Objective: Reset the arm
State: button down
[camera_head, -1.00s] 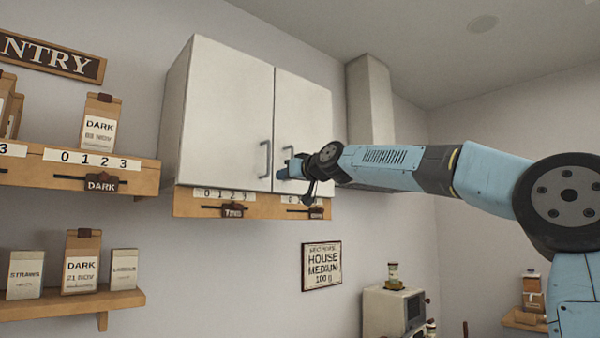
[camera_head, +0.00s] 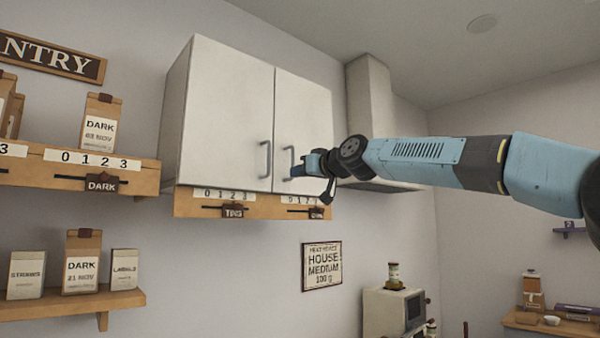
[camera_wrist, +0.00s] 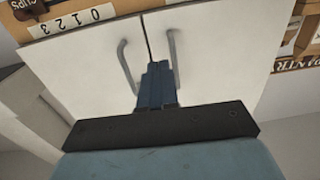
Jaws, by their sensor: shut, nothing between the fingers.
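My blue arm reaches in from the right in the head view. My gripper (camera_head: 303,169) is at the lower part of the white wall cabinet's right door (camera_head: 303,115), close to that door's grey handle (camera_head: 291,160). In the wrist view my gripper (camera_wrist: 158,68) has its fingers together and empty, pointing at the doors between the two handles (camera_wrist: 127,65). Both cabinet doors are shut. The head view does not show clearly whether the fingertips touch the door or handle.
A wooden rail (camera_head: 245,206) with number strips and sliders runs under the cabinet. Shelves with bags (camera_head: 82,262) are at the left. A sign (camera_head: 322,267) hangs on the wall below. A range hood (camera_head: 370,105) is right of the cabinet. A machine (camera_head: 392,310) stands lower right.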

jog(key=shift+s+d, duration=0.2)
jog(key=shift+s, duration=0.1)
